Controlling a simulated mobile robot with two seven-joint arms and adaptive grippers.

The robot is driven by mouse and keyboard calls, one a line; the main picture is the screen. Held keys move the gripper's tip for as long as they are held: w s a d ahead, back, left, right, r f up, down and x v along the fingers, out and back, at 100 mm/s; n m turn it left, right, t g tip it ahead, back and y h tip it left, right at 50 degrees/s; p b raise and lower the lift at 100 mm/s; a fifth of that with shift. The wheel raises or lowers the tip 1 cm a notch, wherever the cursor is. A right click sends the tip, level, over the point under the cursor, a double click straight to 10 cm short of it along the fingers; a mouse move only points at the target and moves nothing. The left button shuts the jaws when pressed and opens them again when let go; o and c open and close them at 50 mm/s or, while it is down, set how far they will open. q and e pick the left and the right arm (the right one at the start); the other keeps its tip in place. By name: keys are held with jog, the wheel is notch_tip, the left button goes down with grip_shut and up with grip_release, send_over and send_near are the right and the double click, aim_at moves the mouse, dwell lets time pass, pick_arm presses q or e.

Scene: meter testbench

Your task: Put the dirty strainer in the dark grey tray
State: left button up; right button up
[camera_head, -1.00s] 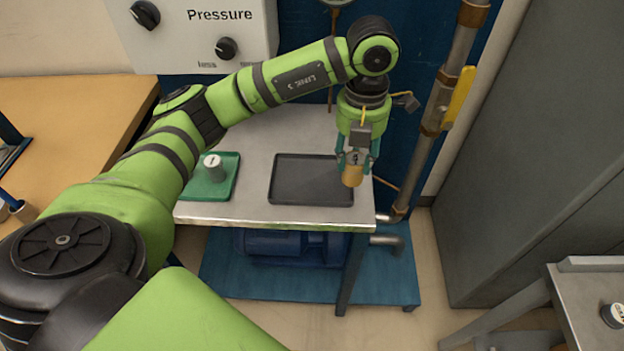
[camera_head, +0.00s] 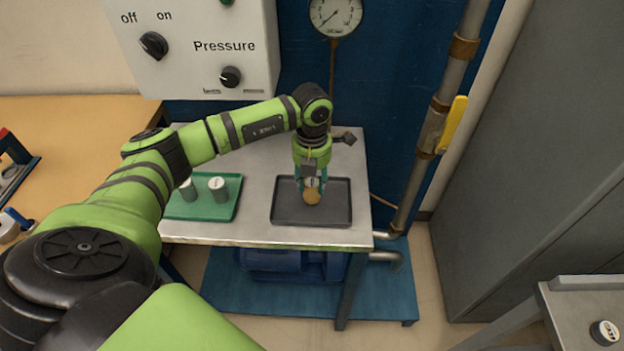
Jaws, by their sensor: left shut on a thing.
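My left gripper (camera_head: 312,186) points down over the dark grey tray (camera_head: 335,213) on the metal table. It is shut on a brownish, dirty strainer (camera_head: 312,197), which shows between and below its fingers. The strainer appears over the middle of the tray; I cannot tell whether it touches the tray floor. The rest of the tray is empty. My right gripper is not in view.
A green tray (camera_head: 205,211) to the left on the same table holds two grey cylinders with white tops (camera_head: 218,188). A vertical pipe with a yellow handle (camera_head: 453,125) stands right of the table. A control panel (camera_head: 200,50) and a gauge (camera_head: 336,14) are behind.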

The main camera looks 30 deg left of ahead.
aim_at(312, 183)
pick_arm(q)
jog(key=shift+f, duration=0.65)
jog(key=shift+f, duration=0.25)
jog(key=o, duration=1.2)
jog(key=shift+r, duration=0.1)
jog(key=shift+r, duration=0.1)
jog(key=shift+r, duration=0.25)
notch_tip(312, 183, up, 12)
jog(key=b, duration=0.2)
jog(key=shift+f, duration=0.15)
